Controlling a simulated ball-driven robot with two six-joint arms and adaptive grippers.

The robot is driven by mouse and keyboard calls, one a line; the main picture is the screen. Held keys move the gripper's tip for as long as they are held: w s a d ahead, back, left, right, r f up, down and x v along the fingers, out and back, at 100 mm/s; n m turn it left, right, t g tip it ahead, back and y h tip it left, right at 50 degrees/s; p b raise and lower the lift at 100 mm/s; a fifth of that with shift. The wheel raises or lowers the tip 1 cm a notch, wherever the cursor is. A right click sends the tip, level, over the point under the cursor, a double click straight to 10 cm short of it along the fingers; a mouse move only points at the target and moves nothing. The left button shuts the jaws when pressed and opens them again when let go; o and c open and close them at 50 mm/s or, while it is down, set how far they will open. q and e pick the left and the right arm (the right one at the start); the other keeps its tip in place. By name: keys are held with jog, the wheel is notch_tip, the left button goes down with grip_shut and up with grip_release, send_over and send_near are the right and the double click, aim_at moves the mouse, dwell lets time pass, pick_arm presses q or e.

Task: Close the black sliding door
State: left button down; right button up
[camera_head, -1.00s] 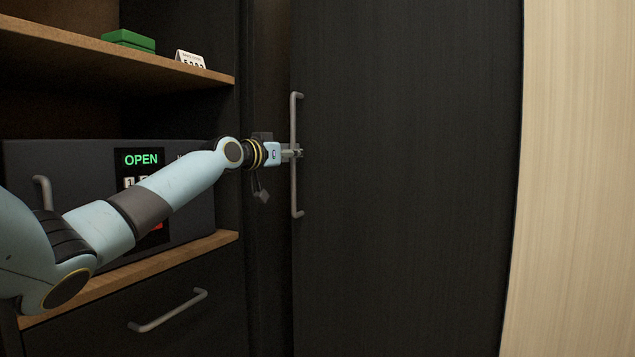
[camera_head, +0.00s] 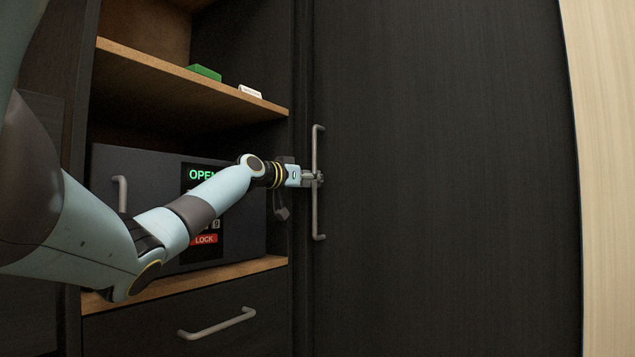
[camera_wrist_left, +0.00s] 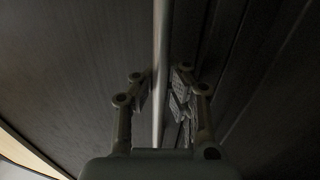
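The black sliding door (camera_head: 450,190) fills the middle and right of the head view. Its long vertical grey handle (camera_head: 316,215) is near its left edge. My left gripper (camera_head: 318,178) is at the handle's middle. In the left wrist view, the handle (camera_wrist_left: 160,40) runs between the two fingers of my left gripper (camera_wrist_left: 160,95), which are drawn in close on either side of it. Only a narrow dark strip shows between the door's left edge and the shelf unit. My right gripper is out of view.
Left of the door is a shelf unit with an upper shelf (camera_head: 190,78) bearing a green box (camera_head: 204,72) and a small white card (camera_head: 250,91). Below stands a dark safe (camera_head: 150,180) with an OPEN display. A drawer handle (camera_head: 217,324) sticks out below. A pale wood panel (camera_head: 608,190) is at right.

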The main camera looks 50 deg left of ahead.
pick_arm(q)
jog(key=c, duration=1.4)
grip_release()
jog(key=shift+s+a+f, duration=0.2)
jog(key=shift+s+a, duration=0.15)
jog(key=shift+a, duration=0.05)
jog(key=shift+o, duration=0.3)
jog(key=shift+d+r, duration=0.1)
jog(key=shift+r, duration=0.1)
jog(key=shift+w, duration=0.1)
